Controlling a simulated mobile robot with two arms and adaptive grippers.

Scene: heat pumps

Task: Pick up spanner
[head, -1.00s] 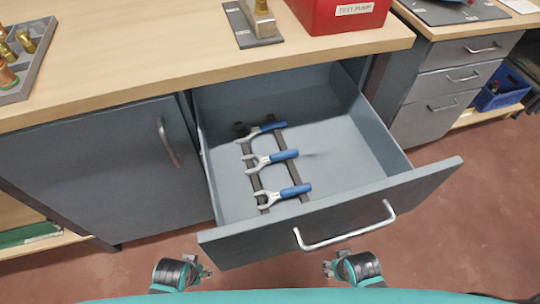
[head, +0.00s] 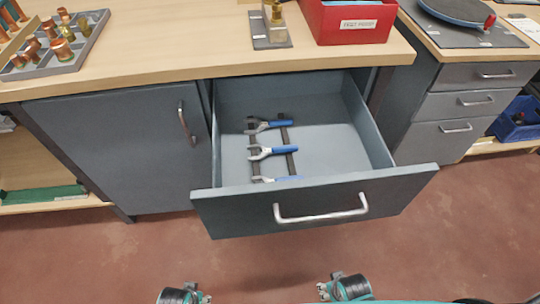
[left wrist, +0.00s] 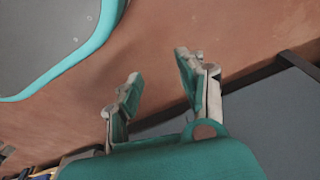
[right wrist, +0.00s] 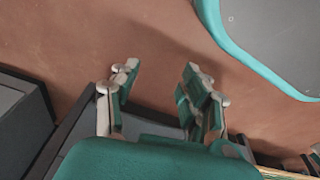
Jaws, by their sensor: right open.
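Spanners with blue handles lie in the open drawer (head: 345,150) in the head view. The far spanner (head: 270,124) and the middle spanner (head: 272,152) show whole on dark rails. The near spanner (head: 285,179) is mostly hidden behind the drawer front. My left gripper (head: 205,297) and my right gripper (head: 325,290) are low in the head view, in front of the drawer and apart from the spanners. In the left wrist view my left gripper (left wrist: 155,80) has its fingers apart, with nothing between them. In the right wrist view my right gripper (right wrist: 160,82) is open and empty.
The drawer front with its metal handle (head: 320,212) stands between my grippers and the spanners. The worktop (head: 180,50) above bears a red box (head: 350,25) and a grey tray of copper fittings (head: 75,50). A blue crate (head: 517,122) is at the right. The floor before the drawer is clear.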

